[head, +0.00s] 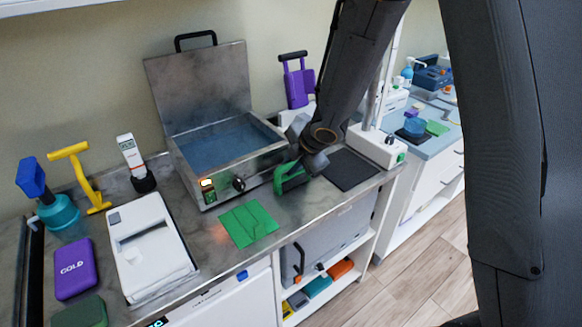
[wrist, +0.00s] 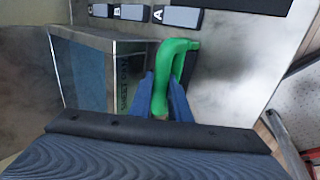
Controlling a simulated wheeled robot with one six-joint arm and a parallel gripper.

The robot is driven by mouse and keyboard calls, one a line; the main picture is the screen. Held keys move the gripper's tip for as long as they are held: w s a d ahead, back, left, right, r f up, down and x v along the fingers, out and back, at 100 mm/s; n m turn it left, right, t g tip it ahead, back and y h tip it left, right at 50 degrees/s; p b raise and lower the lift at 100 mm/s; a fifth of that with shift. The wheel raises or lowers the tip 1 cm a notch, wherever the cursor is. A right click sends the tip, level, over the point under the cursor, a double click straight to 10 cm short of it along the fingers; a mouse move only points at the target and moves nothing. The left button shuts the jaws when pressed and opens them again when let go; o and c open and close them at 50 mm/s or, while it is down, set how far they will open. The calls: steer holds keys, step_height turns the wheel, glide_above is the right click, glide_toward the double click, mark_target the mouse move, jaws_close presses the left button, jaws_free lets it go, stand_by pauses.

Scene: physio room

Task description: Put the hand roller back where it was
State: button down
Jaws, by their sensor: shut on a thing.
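My gripper (head: 304,163) is shut on a green thing with a bent, loop-like handle (head: 290,178), which I take to be the hand roller. It is above the worktop, just in front of the right corner of the open steel bath. In the wrist view the green roller (wrist: 174,62) sits between the two blue fingers of my gripper (wrist: 162,92); its lower part is hidden by them. A green mat (head: 248,223) lies on the counter in front of the bath. A dark square mat (head: 350,168) lies to the right of my gripper.
The steel bath (head: 228,150) has its lid up. A white device (head: 150,245), a purple cold pack (head: 76,268), a yellow tool (head: 82,175) and a blue-handled item (head: 45,195) crowd the left.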

steer(key=shift+f, duration=0.15)
steer(key=c, duration=1.7)
jaws_free()
steer(key=shift+o, duration=0.2)
